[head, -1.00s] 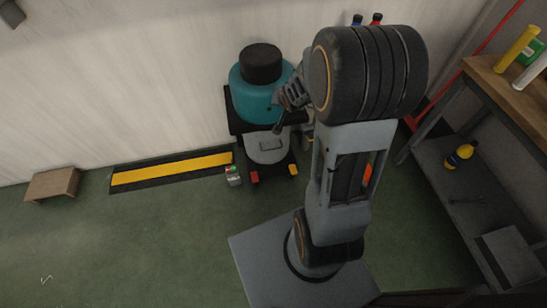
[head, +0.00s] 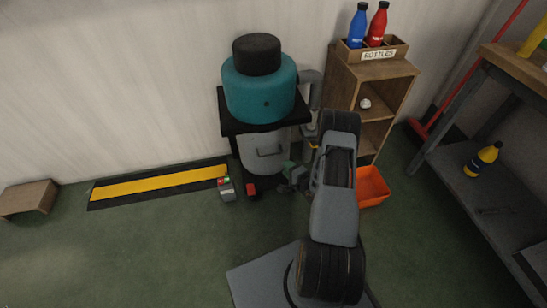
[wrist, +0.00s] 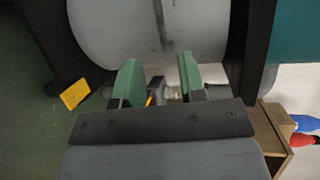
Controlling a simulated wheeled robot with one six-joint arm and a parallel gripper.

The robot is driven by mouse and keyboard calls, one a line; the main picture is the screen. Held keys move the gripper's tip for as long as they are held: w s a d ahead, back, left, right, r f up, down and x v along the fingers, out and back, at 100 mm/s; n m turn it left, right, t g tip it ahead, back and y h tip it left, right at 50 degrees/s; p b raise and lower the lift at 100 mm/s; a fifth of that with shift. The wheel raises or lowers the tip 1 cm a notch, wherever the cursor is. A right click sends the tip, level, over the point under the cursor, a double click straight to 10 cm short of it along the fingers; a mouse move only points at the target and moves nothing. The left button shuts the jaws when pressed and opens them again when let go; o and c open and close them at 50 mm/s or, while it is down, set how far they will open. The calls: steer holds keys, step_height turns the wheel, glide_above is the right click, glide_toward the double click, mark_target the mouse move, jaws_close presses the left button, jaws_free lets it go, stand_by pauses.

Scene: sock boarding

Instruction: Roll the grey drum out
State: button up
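The grey drum (head: 265,152) stands under the black stand that carries a teal tank, with a bar handle (head: 270,153) on its front. In the wrist view the drum (wrist: 110,30) fills the top middle, and its handle (wrist: 162,25) runs up and down the picture just beyond the fingers. My gripper (wrist: 160,75) has its green fingers apart, with a clear gap between them and nothing held. In the head view my gripper (head: 290,175) is low, at the drum's lower right front. The handle is not between the fingertips.
The black stand (head: 233,128) frames the drum. An orange bin (head: 372,187) and a wooden shelf (head: 392,85) stand at right. A yellow-black ramp (head: 160,184) lies along the wall. Green floor in front is clear.

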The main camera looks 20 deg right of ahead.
steer(key=b, duration=0.3)
glide_toward(265, 143)
steer(key=w+f, duration=0.3)
steer(key=w+a+f, duration=0.1)
steer(key=f, duration=0.1)
steer(key=shift+w, duration=0.25)
steer(key=shift+c, duration=0.2)
jaws_close()
steer(key=shift+r, duration=0.1)
